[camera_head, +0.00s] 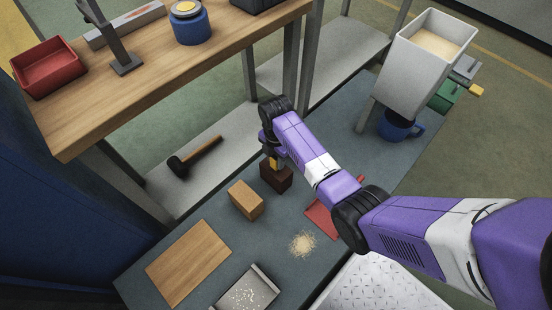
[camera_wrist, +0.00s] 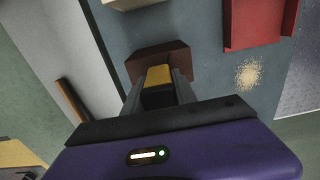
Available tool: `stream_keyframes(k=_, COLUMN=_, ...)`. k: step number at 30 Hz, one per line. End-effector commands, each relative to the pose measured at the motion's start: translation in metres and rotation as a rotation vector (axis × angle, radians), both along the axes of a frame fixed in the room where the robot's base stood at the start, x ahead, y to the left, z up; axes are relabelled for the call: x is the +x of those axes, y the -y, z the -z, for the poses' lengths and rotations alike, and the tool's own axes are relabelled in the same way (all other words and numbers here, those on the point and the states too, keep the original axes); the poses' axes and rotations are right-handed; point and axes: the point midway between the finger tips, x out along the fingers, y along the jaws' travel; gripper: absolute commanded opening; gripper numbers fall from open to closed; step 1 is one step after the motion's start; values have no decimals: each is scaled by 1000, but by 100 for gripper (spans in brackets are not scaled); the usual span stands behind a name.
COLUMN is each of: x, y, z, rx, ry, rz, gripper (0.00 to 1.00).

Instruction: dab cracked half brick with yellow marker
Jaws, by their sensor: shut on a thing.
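My gripper (camera_head: 273,160) points down over a dark brown brick (camera_head: 278,181) on the grey-blue bench top. It is shut on the yellow marker (camera_wrist: 157,77), whose yellow end shows between the fingers in the wrist view. The brown brick (camera_wrist: 165,54) shows just beyond the marker in that view. The marker's tip is at or very close to the brick; I cannot tell if they touch. A tan brick (camera_head: 245,200) stands to the left of the brown one. No crack is clear on either brick at this size.
A wooden board (camera_head: 187,262) and a metal pan (camera_head: 246,290) are nearer. A hammer (camera_head: 194,155) lies on the lower shelf. A blue mug (camera_head: 396,127) stands farther off below a grey hopper (camera_head: 408,75).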

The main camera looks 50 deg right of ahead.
Motion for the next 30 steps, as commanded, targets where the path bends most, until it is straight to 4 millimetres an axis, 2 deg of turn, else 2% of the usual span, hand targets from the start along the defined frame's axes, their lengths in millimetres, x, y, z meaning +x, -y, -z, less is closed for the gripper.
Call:
stream_keyframes(k=7, x=-2, y=-1, z=-2, rx=1, ry=-5, rz=0, gripper=7)
stream_keyframes(k=30, x=-1, y=0, z=-56, rx=1, ry=-2, rz=0, gripper=7)
